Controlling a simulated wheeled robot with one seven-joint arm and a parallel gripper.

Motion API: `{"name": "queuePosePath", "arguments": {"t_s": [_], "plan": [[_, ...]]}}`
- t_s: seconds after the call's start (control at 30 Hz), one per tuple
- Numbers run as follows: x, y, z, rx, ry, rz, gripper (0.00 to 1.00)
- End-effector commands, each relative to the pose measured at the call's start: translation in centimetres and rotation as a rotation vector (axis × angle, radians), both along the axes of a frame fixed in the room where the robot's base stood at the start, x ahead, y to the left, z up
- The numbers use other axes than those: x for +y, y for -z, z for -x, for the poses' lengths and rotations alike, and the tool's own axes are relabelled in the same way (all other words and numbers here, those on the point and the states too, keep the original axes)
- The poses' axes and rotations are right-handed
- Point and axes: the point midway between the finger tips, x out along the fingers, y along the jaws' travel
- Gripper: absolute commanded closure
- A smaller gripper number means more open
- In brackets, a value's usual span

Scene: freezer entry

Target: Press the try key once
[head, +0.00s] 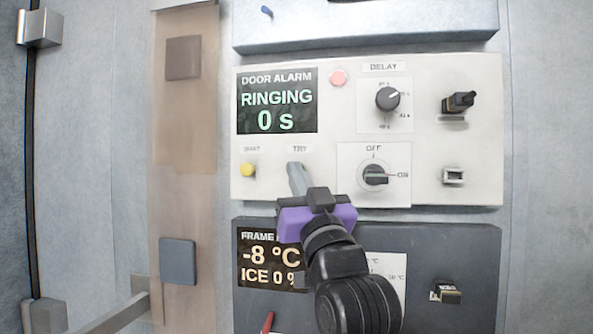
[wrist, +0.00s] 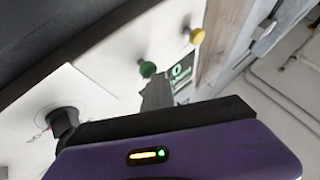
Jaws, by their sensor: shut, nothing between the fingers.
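The try key shows as a small green button (wrist: 147,69) in the wrist view. In the head view it is hidden behind my gripper, under the TRY label (head: 299,149). My gripper (head: 296,168) is shut and empty, with its grey fingertips at the key's place just below that label. In the wrist view the fingertips (wrist: 160,82) are right beside the green button; I cannot tell whether they touch it. The door alarm display (head: 277,101) reads RINGING, 0 s.
A yellow button (head: 248,169) is left of my fingertips. The OFF/ON rotary switch (head: 375,175) is close on the right, pointing toward ON. A delay knob (head: 388,98), a pink lamp (head: 338,77) and a black toggle (head: 459,102) are higher up. A dark frame panel (head: 480,250) lies below.

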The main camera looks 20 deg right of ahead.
Motion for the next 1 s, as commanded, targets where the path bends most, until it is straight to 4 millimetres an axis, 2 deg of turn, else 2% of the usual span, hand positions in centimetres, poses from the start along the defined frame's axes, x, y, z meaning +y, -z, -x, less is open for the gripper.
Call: {"name": "queuePosePath", "arguments": {"t_s": [0.37, 0.73, 1.0], "plan": [[0.9, 0.1, 1.3, 0.001, 0.001, -0.001, 1.00], [1.1, 0.1, 1.6, 0.000, 0.000, 0.000, 1.00], [2.5, 0.0, 3.5, -0.001, -0.001, 0.001, 1.00]]}}
